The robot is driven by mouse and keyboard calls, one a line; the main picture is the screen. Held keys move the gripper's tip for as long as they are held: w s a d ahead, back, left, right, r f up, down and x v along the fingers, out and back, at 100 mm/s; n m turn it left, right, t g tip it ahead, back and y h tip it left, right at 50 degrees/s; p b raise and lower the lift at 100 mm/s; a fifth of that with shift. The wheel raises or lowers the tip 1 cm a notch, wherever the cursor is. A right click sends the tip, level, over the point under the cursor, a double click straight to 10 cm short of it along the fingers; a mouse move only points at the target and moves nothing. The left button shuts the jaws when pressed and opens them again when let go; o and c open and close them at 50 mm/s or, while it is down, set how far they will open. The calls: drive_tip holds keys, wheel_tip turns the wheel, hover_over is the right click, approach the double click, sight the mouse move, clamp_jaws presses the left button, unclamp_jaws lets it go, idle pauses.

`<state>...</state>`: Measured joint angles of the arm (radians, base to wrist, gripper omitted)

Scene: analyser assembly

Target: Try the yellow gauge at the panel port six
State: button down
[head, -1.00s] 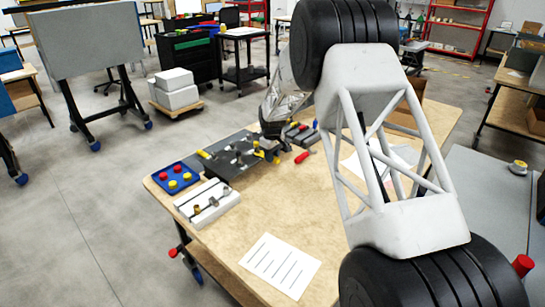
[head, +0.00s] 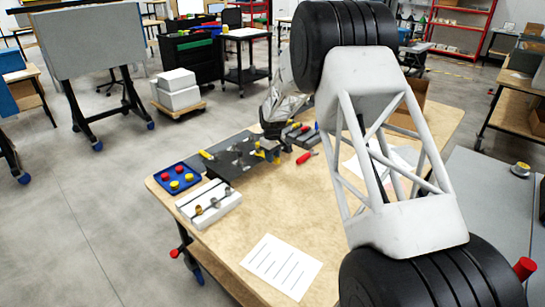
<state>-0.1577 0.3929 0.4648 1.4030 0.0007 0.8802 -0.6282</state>
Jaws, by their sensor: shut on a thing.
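The dark panel (head: 226,166) lies on the left of the wooden table, with several small metal fittings on it. My gripper (head: 266,152) is at the panel's right end, pointing down, seen small and partly hidden by its own wrist. It is shut on a small yellow thing (head: 262,154), which looks like the yellow gauge; its shape is hard to make out. I cannot tell whether it touches a port or which port is six. Another yellow piece (head: 207,154) is at the panel's far left edge.
A red-handled tool (head: 306,157) lies right of my gripper. A lined paper (head: 281,267) lies in front; the table's middle is clear.

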drive_tip(key=shift+s+d, duration=0.1)
drive_tip(key=shift+d, duration=0.05)
idle(0.4)
drive_tip(key=shift+s+d+r, duration=0.15)
drive_tip(key=shift+s+d, duration=1.45)
drive_tip(key=shift+s, duration=0.05)
wheel_tip(320, 180, up, 10)
idle(0.6)
